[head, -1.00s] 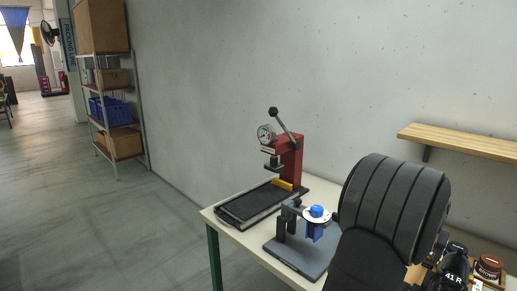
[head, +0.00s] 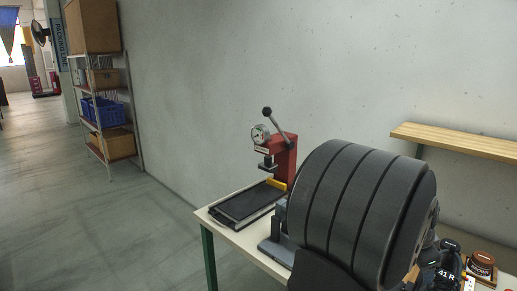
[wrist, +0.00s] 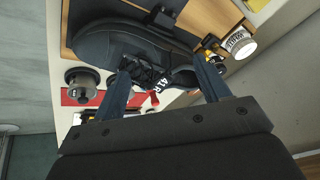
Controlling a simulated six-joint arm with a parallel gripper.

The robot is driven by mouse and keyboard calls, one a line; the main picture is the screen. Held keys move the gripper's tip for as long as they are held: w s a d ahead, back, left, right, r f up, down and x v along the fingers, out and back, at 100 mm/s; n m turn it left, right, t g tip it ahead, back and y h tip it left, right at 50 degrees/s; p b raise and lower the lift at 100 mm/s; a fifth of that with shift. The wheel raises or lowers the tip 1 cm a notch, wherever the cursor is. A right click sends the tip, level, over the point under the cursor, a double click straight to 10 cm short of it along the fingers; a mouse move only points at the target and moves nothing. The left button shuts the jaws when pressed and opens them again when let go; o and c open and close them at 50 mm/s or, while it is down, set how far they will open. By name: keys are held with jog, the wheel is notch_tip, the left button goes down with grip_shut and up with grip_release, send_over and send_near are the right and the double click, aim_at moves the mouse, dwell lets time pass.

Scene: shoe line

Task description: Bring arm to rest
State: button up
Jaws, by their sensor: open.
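My gripper (wrist: 160,66) is open in the wrist view, with its two dark fingers spread apart and nothing seen held between them. Beyond the fingers lies a black shoe (wrist: 125,46) with laces and a "41 R" tag; whether the fingers touch it is not clear. In the head view the tag (head: 444,274) shows at the lower right. My thick grey arm covers much of the table there, and my fingers are not clearly seen.
A red press (head: 283,160) with a gauge and lever stands on the white table (head: 229,231), beside a black tray (head: 246,204). A wooden wall shelf (head: 460,141) is at right. A brown-lidded jar (head: 482,263) stands by the tag. Floor at left is clear.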

jog(key=s+a+r+m+g+h, duration=0.1)
jog(key=s+a+m, duration=0.1)
jog(key=s+m, duration=0.4)
jog(key=shift+s+a+r+m, duration=0.3)
jog(key=shift+a+m, duration=0.05)
jog(key=shift+m, duration=0.15)
jog(key=shift+h, duration=0.3)
jog(key=o, duration=0.7)
jog(key=w+a+r+n+y, duration=0.35)
jog(key=w+n+y, duration=0.4)
jog(key=n, duration=0.85)
jog(key=shift+g+h, duration=0.5)
jog(key=shift+h, duration=0.15)
jog(key=f, duration=0.3)
jog(key=w+f, duration=0.1)
jog(key=f, duration=0.3)
jog(key=w+f, duration=0.1)
jog(key=f, duration=0.2)
jog(key=shift+a+f, duration=0.15)
jog(key=shift+a, duration=0.1)
